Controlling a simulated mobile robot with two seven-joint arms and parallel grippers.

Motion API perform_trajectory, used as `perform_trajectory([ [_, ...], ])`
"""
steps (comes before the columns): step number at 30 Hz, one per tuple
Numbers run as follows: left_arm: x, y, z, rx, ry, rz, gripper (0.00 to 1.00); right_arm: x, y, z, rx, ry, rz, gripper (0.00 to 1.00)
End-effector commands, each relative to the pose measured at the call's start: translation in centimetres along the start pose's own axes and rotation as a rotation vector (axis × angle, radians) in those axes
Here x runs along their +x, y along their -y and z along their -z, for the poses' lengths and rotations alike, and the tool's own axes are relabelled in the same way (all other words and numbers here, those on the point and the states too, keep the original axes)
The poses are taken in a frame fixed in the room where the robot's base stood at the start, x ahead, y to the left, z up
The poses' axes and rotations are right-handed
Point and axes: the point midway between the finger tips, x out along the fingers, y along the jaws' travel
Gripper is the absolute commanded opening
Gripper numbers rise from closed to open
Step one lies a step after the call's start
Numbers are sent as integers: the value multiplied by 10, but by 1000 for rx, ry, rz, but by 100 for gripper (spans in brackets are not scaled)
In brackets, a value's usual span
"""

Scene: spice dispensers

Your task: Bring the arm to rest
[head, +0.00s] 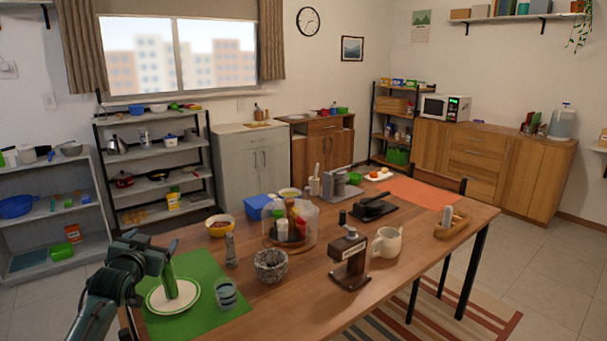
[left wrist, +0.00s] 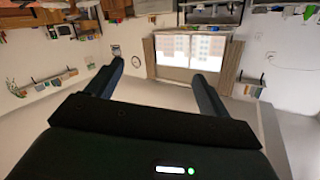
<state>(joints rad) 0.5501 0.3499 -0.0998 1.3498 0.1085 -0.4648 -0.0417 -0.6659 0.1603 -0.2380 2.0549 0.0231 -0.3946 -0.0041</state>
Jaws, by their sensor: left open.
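My left gripper (head: 155,247) is raised over the near left of the wooden table, above the green placemat (head: 205,264). It is open, and its two fingers also show apart in the left wrist view (left wrist: 158,70) with nothing between them. That view looks upside down across the room towards the window. In the head view a green upright item (head: 170,282) stands on a white plate (head: 188,297) just below my gripper; whether they touch I cannot tell. My right gripper is not in view.
Around the placemat stand a grey mill (head: 231,250), a glass (head: 226,294), a stone bowl (head: 271,265) and a clear-covered round rack (head: 303,222) of bottles. A dark dispenser (head: 349,262) and cream jug (head: 386,243) stand further right. Shelves (head: 150,150) line the back wall.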

Motion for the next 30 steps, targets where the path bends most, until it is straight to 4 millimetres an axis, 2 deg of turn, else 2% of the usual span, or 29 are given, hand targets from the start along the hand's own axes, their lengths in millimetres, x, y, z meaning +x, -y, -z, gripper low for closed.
perform_trajectory([
  [2, -1, 8, 17, 54, -87, 47, 80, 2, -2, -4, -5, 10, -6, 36],
  [3, -9, -10, -8, 48, -51, 15, 80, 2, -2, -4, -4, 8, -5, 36],
  [8, -39, -56, -60, 48, 5, -60, 80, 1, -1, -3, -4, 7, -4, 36],
  [11, -66, -87, -96, 42, 47, -113, 80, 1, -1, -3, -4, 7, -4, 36],
  [14, -104, -122, -135, 29, 98, -176, 80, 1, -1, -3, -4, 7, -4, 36],
  [17, -155, -160, -174, 2, 158, -245, 80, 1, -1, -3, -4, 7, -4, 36],
  [21, -239, -205, -216, -55, 249, -334, 80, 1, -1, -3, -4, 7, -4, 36],
  [24, -293, -228, -232, -101, 308, -381, 80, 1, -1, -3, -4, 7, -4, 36],
  [27, -335, -241, -239, -139, 353, -410, 80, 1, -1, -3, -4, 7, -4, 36],
  [30, -361, -248, -242, -165, 383, -427, 80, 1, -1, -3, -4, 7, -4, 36],
])
